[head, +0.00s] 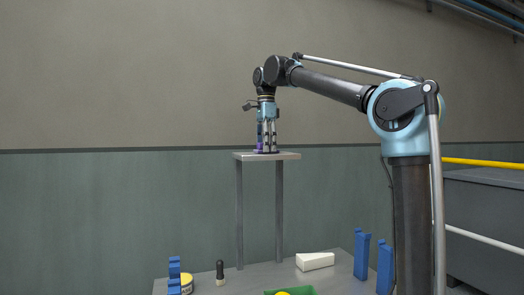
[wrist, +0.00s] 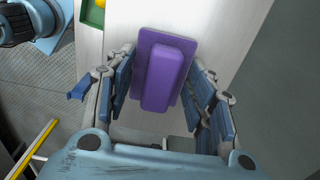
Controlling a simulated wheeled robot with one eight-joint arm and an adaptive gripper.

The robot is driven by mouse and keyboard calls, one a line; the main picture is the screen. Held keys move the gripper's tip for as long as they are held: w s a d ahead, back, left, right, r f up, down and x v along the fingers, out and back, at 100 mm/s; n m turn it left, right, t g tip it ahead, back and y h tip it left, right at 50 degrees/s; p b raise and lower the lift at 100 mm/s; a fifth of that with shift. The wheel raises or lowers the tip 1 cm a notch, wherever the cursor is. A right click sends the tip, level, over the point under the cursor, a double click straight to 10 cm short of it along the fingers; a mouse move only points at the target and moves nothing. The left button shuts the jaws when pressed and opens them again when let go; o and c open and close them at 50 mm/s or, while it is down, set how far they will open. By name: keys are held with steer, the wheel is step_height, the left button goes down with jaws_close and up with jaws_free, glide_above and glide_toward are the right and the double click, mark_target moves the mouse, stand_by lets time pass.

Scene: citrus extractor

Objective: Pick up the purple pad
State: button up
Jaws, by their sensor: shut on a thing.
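The purple pad (wrist: 165,72) is a flat plate with a raised block along its middle. It shows between the fingers of my gripper (wrist: 160,88) in the wrist view. My gripper is shut on it, with blue fingers on both sides. In the head view my gripper (head: 267,149) points straight down at the top of a raised shelf (head: 289,156). A bit of the purple pad (head: 259,144) shows there beside the fingers, which hide most of it. I cannot tell whether the pad touches the shelf.
The shelf stands on thin posts above a grey bench (head: 240,284). On the bench are a white wedge (head: 315,261), blue upright pieces (head: 362,255), a dark-topped bottle (head: 220,272), a yellow jar (head: 186,283) and a green tray (head: 306,292) with a yellow thing.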

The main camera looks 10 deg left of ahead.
step_height(320, 180, up, 10)
steer(key=shift+f, duration=0.1)
stand_by(0.4)
